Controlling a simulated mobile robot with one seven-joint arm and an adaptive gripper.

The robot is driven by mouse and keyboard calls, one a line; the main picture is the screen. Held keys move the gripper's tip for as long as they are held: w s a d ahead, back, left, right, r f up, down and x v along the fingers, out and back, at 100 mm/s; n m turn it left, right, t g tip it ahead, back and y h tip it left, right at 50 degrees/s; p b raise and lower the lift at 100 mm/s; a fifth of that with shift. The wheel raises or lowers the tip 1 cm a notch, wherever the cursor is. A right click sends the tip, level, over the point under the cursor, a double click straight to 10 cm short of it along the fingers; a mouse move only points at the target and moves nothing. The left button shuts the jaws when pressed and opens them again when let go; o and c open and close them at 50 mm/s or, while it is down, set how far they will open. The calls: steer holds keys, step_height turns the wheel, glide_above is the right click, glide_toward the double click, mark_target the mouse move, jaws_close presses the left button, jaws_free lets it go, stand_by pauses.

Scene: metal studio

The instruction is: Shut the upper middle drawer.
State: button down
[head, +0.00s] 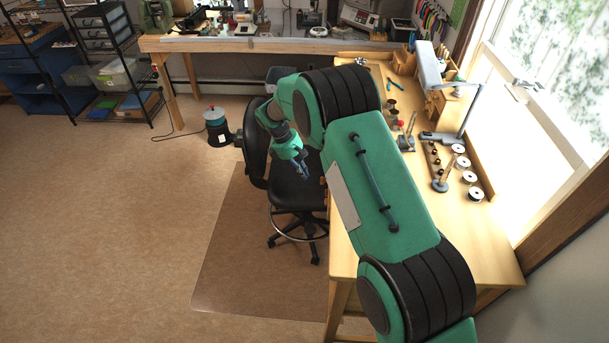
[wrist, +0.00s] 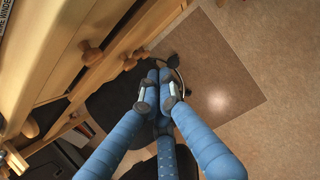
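In the wrist view, wooden drawer fronts run diagonally along the left side, with a round wooden knob (wrist: 91,52) near the top and a smaller knob (wrist: 129,63) closer to my fingers. A dark gap shows below the front with the upper knob. I cannot tell for sure which front is the upper middle drawer or how far it stands out. My gripper (wrist: 158,78) has its blue fingers drawn together at the tips, with nothing seen between them, just right of the knobs. In the head view my gripper (head: 303,172) hangs beside the workbench's left edge; my arm hides the drawer fronts.
A black swivel chair (head: 291,192) stands under my gripper on a brown floor mat (head: 232,260). The wooden workbench (head: 475,245) carries a lamp (head: 428,72), spools and tools. Open floor lies to the left.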

steer(key=shift+s, duration=0.1)
stand_by(0.3)
steer(key=s+a+f+m+t+h+p, duration=0.1)
steer(key=s+m+t, duration=0.3)
steer(key=m, duration=1.5)
steer(key=shift+s+a+t, duration=0.2)
steer(key=shift+s+t, duration=0.1)
steer(key=shift+s, duration=0.75)
steer(key=shift+f, duration=0.1)
steer(key=shift+f, duration=0.1)
steer(key=w+d+f, duration=0.3)
steer(key=d+f, duration=0.5)
steer(key=shift+w+d+b, duration=0.35)
steer(key=shift+b, duration=0.1)
